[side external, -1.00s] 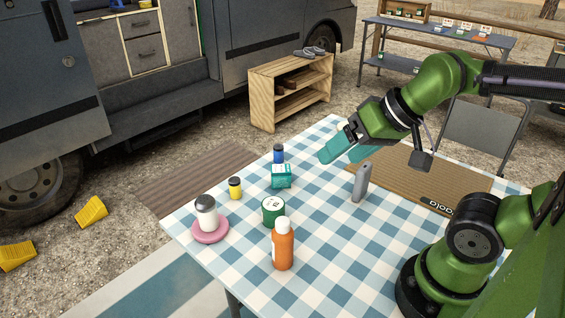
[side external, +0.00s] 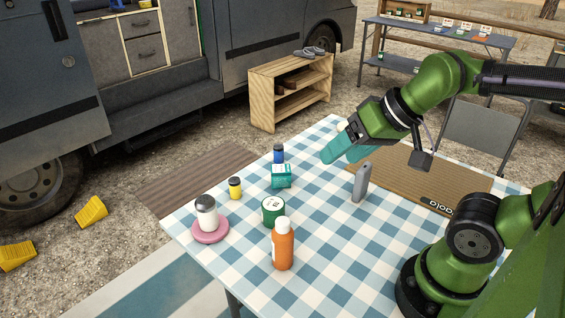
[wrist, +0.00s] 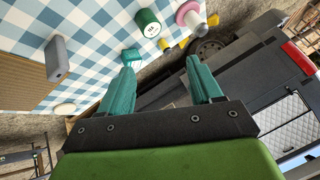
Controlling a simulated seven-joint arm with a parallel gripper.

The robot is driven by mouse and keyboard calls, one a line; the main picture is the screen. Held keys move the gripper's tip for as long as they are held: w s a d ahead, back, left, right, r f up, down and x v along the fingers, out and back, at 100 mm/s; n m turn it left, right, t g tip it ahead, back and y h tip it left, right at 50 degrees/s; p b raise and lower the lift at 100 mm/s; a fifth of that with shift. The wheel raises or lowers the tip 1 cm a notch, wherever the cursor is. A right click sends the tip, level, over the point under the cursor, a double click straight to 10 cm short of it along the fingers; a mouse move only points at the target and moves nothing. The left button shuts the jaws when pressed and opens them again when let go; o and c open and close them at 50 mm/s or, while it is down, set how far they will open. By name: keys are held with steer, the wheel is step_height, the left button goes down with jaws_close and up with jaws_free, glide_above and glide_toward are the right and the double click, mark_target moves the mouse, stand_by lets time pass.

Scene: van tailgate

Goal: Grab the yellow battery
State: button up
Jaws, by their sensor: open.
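The yellow battery (side external: 235,188), a small upright yellow cylinder with a dark top, stands on the checked tablecloth near the table's far left edge. In the wrist view, a small yellow shape that appears to be it (wrist: 165,45) lies beyond the fingertips. My gripper (side external: 336,151) is above the table, to the right of the battery and well apart from it. Its two teal fingers (wrist: 162,64) are spread with nothing between them.
A blue battery (side external: 278,154) and teal box (side external: 281,177) stand between my gripper and the yellow battery. Nearby are a green can (side external: 272,210), orange bottle (side external: 283,248), white jar (side external: 206,216) on a pink saucer (side external: 211,237), and an upright grey object (side external: 361,182).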

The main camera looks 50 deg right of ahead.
steer(key=w+a+f+g, duration=0.2)
steer(key=w, duration=0.1)
steer(key=n+h, duration=0.2)
steer(key=n, duration=0.1)
glide_toward(234, 178)
steer(key=shift+g, duration=0.4)
steer(key=x, duration=0.4)
steer(key=w+a+x, duration=0.1)
steer(key=x, duration=0.1)
steer(key=shift+r, duration=0.2)
steer(key=shift+s+d+x, duration=0.1)
steer(key=shift+d+x, duration=0.05)
steer(key=shift+x, duration=0.85)
steer(key=shift+s+d+x, duration=0.1)
steer(key=shift+d+x, duration=0.1)
steer(key=shift+x, duration=0.8)
steer(key=shift+s+d+x, duration=0.1)
steer(key=shift+d+x, duration=0.05)
steer(key=shift+x, duration=0.85)
steer(key=shift+f, duration=0.1)
steer(key=c, duration=1.1)
